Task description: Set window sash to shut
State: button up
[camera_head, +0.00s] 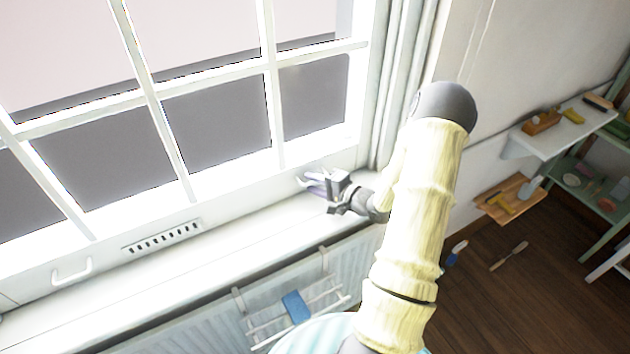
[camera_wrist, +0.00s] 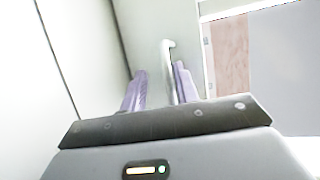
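The white window sash (camera_head: 155,105) has several panes between thin bars. A white pull handle (camera_head: 72,270) is on its bottom rail at the left. My gripper (camera_head: 312,183) is at the right end of the bottom rail, above the sill. In the wrist view, my gripper (camera_wrist: 160,90) has its two purple fingers apart. A white hooked handle (camera_wrist: 167,58) stands between them, close to the right finger, with a gap to the left one. I cannot tell whether a finger touches it. I cannot tell whether there is a gap under the sash.
The white sill (camera_head: 190,272) runs below the window, with a radiator (camera_head: 200,318) and a rack with a blue cloth (camera_head: 296,306) beneath. Shelves (camera_head: 560,133) with small items stand right. Some items lie on the wooden floor (camera_head: 480,300).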

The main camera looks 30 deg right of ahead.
jog(key=shift+r, duration=0.2)
jog(key=shift+s+d+r, duration=0.1)
jog(key=shift+s+d, duration=0.15)
jog(key=shift+s, duration=0.1)
jog(key=v, duration=1.6)
jog(key=shift+s+b, duration=0.3)
jog(key=shift+b, duration=0.15)
jog(key=shift+w+a, duration=0.1)
jog(key=shift+w, duration=0.05)
